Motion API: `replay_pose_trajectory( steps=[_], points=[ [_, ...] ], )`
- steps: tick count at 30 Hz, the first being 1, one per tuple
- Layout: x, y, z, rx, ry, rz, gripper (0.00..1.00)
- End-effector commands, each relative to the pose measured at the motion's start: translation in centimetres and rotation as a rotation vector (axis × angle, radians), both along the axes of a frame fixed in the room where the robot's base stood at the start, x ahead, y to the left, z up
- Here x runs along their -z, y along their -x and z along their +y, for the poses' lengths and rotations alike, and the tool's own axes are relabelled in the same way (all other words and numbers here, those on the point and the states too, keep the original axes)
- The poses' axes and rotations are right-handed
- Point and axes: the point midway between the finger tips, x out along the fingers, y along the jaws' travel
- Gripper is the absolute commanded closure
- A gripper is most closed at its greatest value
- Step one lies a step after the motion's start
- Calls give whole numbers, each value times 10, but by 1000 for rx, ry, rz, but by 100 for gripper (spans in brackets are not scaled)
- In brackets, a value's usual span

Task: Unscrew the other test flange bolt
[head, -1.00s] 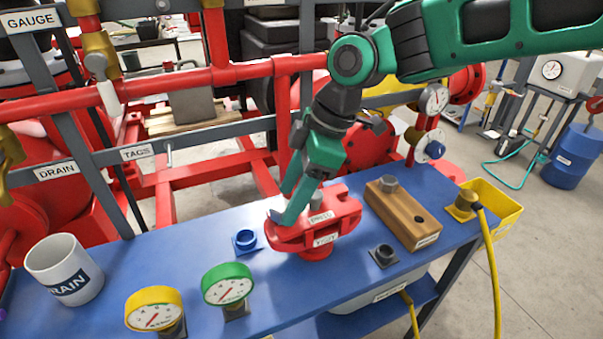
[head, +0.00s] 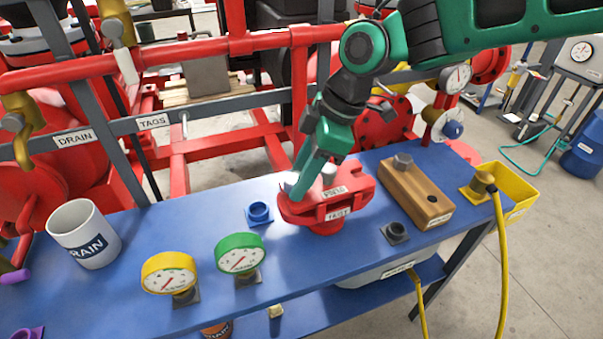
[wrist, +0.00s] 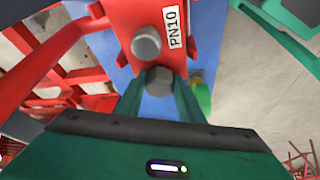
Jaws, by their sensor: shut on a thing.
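The red test flange (head: 335,207) sits on the blue bench, with PN10 on a white label in the wrist view (wrist: 174,28). One grey bolt (head: 329,174) stands on its top, apart from my fingers; it also shows in the wrist view (wrist: 146,43). My gripper (head: 297,186) reaches down to the flange's left end. In the wrist view its two green fingers are shut on a second grey bolt with a hex head (wrist: 159,80). In the head view the fingers mostly hide this bolt. How far its thread sits in the flange is hidden.
Right of the flange, a wooden block (head: 413,192) holds one grey bolt (head: 402,160) and has an empty hole. A blue fitting (head: 259,213), a dark fitting (head: 395,232), two gauges (head: 240,254) and a mug (head: 83,233) stand nearby. Red pipework (head: 180,77) runs behind.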

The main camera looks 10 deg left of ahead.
Motion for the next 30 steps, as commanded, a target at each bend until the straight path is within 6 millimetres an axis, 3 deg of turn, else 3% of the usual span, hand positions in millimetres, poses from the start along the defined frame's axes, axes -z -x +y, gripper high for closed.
replay_pose_trajectory(
  steps=[5, 24, 30],
  points=[
    [1, -2, 0, -133, 1, 2, 89],
    [2, 2, 0, -1206, 0, 9, 87],
    [2, 2, -2, -1308, 0, 11, 87]
  ],
)
